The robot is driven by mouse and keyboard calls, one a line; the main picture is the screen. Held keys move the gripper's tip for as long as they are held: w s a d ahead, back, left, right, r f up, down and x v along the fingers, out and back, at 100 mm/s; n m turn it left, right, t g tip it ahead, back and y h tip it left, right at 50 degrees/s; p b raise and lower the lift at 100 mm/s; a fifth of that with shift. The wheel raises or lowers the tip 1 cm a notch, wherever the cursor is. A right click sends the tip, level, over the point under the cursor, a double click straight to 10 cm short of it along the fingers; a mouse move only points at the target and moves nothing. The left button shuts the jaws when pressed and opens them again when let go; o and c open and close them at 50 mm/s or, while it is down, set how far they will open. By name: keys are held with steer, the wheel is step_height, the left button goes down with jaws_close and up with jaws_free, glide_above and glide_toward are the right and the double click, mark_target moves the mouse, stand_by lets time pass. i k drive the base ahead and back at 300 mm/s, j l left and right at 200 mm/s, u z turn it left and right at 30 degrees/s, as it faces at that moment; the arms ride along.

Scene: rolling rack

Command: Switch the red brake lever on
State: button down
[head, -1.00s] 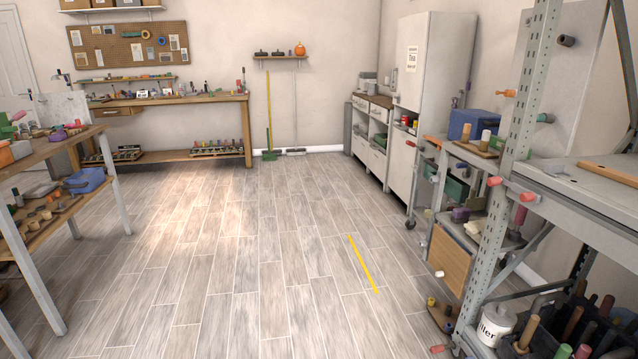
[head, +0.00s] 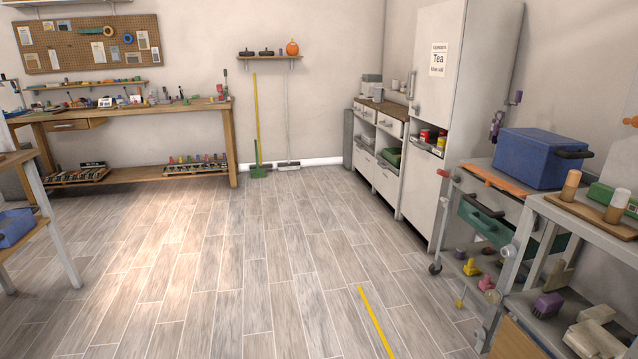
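The near rack at the right has a grey metal frame (head: 527,222). Just beyond it stands a wheeled grey cart (head: 476,181) with a dark caster (head: 435,268) at its left foot. A small red-ended handle (head: 443,171) sticks out from the cart's left top corner. I cannot tell whether it is the brake lever or which way it is set. No other red lever is clearly visible. My gripper is not in view.
A blue box (head: 541,158) and an orange piece (head: 497,180) sit on the cart top. Small yellow, red and purple items lie on lower shelves. A white cabinet (head: 430,110) stands behind. A yellow strip (head: 375,320) marks open wooden floor (head: 260,270) left of the rack.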

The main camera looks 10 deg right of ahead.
mark_target(445, 174)
steer(key=i, duration=1.9)
steer(key=i+z, duration=0.1)
steer(key=i, duration=0.55)
steer(key=i+j+z, duration=0.15)
steer(key=i, duration=0.45)
steer(key=i+j+z, duration=0.1)
steer(key=i, duration=0.55)
steer(key=i+j+z, duration=0.25)
steer(key=i, duration=0.2)
